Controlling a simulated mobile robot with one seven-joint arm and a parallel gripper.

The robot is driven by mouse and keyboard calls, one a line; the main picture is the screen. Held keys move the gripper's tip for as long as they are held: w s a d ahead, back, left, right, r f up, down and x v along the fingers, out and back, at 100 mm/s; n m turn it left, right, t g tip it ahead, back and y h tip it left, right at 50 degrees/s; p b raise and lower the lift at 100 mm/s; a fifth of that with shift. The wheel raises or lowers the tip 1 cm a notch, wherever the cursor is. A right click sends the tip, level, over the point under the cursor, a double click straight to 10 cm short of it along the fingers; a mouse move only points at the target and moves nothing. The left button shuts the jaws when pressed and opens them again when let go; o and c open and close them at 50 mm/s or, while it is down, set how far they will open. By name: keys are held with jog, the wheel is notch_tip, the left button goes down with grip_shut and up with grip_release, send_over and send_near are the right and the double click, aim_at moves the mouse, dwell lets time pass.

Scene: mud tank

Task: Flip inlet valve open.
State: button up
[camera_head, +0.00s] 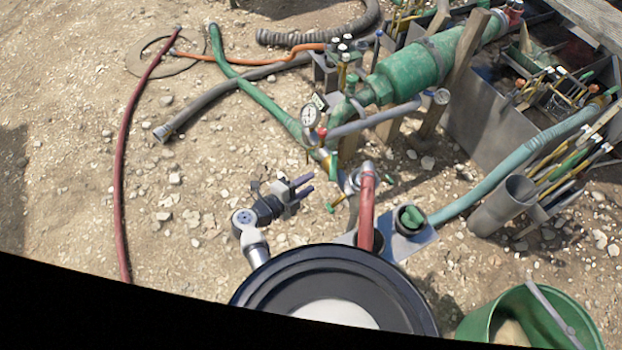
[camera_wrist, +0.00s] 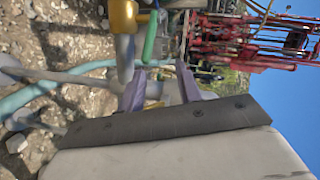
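A brass valve (camera_head: 323,155) sits at the end of the green hose, below the round pressure gauge (camera_head: 310,116), with a green lever (camera_head: 333,168) hanging down from it. In the wrist view a brass fitting (camera_wrist: 122,15) and a green lever (camera_wrist: 150,38) show at the top, the lever ahead of the gap between my fingers. My gripper (camera_head: 312,183) is open and empty, its two purple fingers pointing right, left of and a little below the lever. The fingers also show in the wrist view (camera_wrist: 160,68). They appear apart from the lever.
A red pipe (camera_head: 367,205) and a black-rimmed drum (camera_head: 300,263) stand nearby. A green bucket (camera_head: 525,320) is at lower right. Open stony ground lies left of my arm, crossed by a red hose (camera_head: 123,150).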

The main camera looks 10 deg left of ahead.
jog(key=shift+s+a, duration=0.2)
jog(key=shift+s, duration=0.1)
jog(key=shift+p, duration=0.35)
jog(key=shift+c, duration=0.3)
